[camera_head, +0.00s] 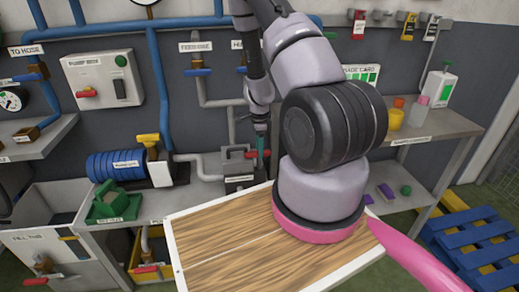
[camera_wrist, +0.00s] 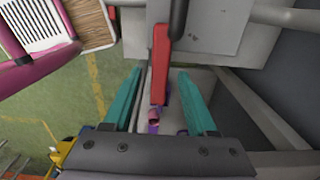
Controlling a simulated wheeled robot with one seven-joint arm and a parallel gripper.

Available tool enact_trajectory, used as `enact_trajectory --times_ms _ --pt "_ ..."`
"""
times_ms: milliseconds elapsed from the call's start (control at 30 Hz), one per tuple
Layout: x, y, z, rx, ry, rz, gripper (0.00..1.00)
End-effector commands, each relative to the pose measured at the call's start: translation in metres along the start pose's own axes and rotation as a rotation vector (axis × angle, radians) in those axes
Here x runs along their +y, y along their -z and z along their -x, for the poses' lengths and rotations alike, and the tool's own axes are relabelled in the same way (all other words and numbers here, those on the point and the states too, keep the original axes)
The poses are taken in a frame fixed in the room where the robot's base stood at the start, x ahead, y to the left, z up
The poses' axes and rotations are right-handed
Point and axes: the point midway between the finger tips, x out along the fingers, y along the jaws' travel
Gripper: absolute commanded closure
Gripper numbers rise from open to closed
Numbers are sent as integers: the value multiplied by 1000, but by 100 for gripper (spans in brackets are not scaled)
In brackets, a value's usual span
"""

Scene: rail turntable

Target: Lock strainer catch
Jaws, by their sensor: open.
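The grey strainer box (camera_head: 238,184) sits on the bench against the wall, below the pipes. In the wrist view the red lever (camera_wrist: 160,65) runs down between my teal fingers, beside a grey box face (camera_wrist: 215,25). My gripper (camera_head: 262,150) is at the right of the red lever in the head view. It is open, with a finger on each side of the lever and gaps showing in the wrist view. Whether either finger touches it cannot be told.
Grey pipes (camera_head: 200,165) and a blue motor pump (camera_head: 115,165) stand left of the strainer. A green block (camera_head: 110,205) sits on the bench's front edge. At right, a shelf (camera_head: 440,126) holds cups and bottles. A blue pallet (camera_head: 470,240) lies on the floor.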

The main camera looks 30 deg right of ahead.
Motion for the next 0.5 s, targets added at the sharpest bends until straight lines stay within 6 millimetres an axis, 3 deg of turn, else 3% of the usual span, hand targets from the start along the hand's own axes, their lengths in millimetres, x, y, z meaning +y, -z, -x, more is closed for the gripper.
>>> enact_trajectory --times_ms 500 --pt "-1 -1 91 -1 4 1 43"
